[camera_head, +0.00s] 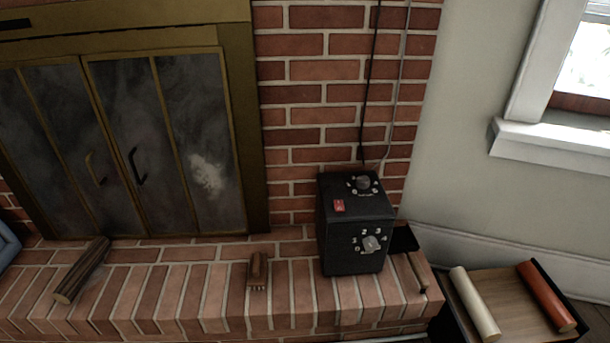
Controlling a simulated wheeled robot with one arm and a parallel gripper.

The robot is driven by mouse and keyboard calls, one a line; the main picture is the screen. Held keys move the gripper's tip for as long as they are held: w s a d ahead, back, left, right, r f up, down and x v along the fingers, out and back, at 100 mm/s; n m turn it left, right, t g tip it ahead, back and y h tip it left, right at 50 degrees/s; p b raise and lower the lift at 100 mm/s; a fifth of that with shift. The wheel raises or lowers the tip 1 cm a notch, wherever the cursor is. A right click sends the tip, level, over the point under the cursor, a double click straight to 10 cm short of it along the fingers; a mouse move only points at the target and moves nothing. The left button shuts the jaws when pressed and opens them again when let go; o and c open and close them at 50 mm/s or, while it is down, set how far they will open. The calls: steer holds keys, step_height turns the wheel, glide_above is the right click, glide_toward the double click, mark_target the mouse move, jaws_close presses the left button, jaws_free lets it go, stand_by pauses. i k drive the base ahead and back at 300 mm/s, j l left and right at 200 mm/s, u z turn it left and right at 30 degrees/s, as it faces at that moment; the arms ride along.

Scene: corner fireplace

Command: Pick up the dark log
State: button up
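The dark log (82,270) lies on the brick hearth at the left, in front of the fireplace doors. It is brown, with a paler cut end towards me, and lies at a slant with its far end near the door frame. Nothing covers it. My gripper is not in this view, so its state and its distance from the log do not show.
On the hearth (205,275) are a small brown brush-like object (257,270) and a black control box (354,235) with dials and a red switch. A low wooden-topped stand (497,308) at the right bears a cream cylinder (475,303) and an orange-red cylinder (546,296). Bare brick surrounds the log.

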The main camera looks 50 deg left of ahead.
mark_target(67, 291)
steer(key=u, duration=3.25)
steer(key=i+j+z, duration=0.1)
steer(key=z, duration=0.35)
steer(key=j+z, duration=0.2)
steer(key=z, duration=0.2)
steer(key=i+j+z, duration=0.1)
steer(key=z, duration=0.35)
steer(key=j+z, duration=0.15)
steer(key=j, duration=0.4)
steer(key=j+z, duration=0.15)
steer(key=j, duration=0.4)
steer(key=j+z, duration=0.15)
steer(key=j, duration=0.4)
steer(key=k+j+z, duration=0.15)
steer(key=j, duration=0.4)
steer(key=j+z, duration=0.15)
steer(key=j, duration=0.4)
steer(key=k+j, duration=0.1)
steer(key=j, duration=0.3)
steer(key=k+j, duration=0.1)
steer(key=j, duration=0.25)
